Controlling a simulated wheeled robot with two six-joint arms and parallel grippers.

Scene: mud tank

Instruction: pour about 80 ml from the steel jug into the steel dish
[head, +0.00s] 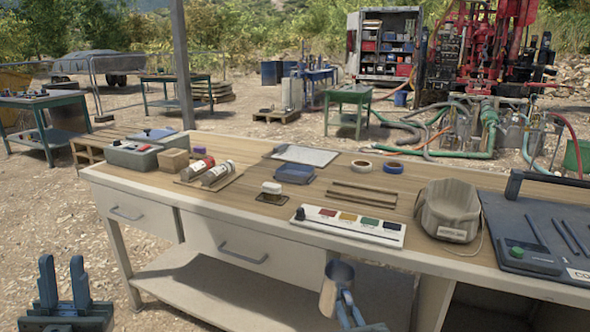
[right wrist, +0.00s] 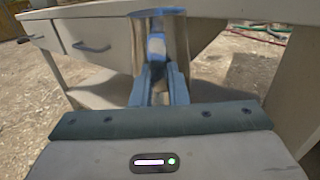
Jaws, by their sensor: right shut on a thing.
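The steel jug (head: 329,293) is in front of the bench's front edge, below the top. It looks roughly upright, with its open mouth upward; its contents cannot be made out. My right gripper (head: 346,306) is shut on the jug. In the right wrist view the jug's shiny wall (right wrist: 178,42) stands beyond the fingers (right wrist: 156,88), mirroring their blue. My left gripper (head: 62,285) is open and empty at the lower left, away from the bench. I cannot make out a steel dish for certain in either view.

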